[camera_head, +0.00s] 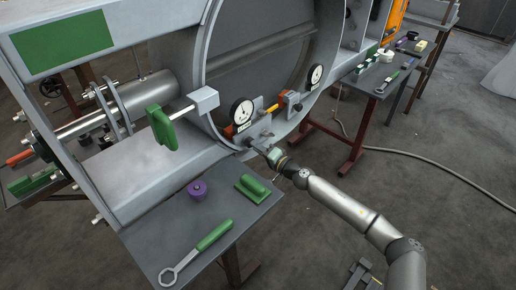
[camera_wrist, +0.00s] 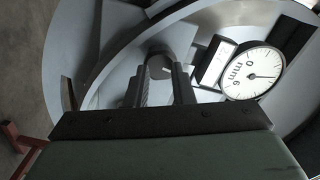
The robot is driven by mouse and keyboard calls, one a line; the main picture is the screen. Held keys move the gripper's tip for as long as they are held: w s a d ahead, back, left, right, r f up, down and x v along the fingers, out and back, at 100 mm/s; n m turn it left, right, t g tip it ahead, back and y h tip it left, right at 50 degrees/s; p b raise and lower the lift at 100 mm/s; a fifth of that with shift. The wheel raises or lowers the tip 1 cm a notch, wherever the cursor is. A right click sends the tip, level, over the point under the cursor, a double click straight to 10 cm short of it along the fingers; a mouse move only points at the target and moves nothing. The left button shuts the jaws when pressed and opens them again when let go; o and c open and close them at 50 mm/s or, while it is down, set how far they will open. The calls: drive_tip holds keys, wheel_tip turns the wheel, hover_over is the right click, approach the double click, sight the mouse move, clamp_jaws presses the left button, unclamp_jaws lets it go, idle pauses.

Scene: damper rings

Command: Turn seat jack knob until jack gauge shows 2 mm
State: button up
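A round grey knob (camera_wrist: 160,64) is in the wrist view, at the tips of my gripper (camera_wrist: 163,76). The fingers stand apart, one on each side of the knob; I cannot tell whether they press on it. A white dial gauge (camera_wrist: 254,74) marked "mm" is to the right of the knob; its thin needle is visible, but I cannot read an exact value. In the head view my gripper (camera_head: 274,156) is at the lower rim of the large ring, below a bracket (camera_head: 256,132) and a dial gauge (camera_head: 243,112). The knob is hidden there.
A second gauge (camera_head: 315,75) sits further right on the ring (camera_head: 208,62). A grey table (camera_head: 238,226) at the front holds a green-handled ring spanner (camera_head: 197,252), a purple round part (camera_head: 197,190) and a green-handled block (camera_head: 253,188). Open floor lies right of my arm, crossed by a hose.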

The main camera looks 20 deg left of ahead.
drive_tip(key=shift+p+v, duration=0.3)
drive_tip(key=shift+v, duration=0.6)
drive_tip(key=v, duration=0.6)
drive_tip(key=shift+p, duration=0.4)
drive_tip(key=shift+o, duration=0.2)
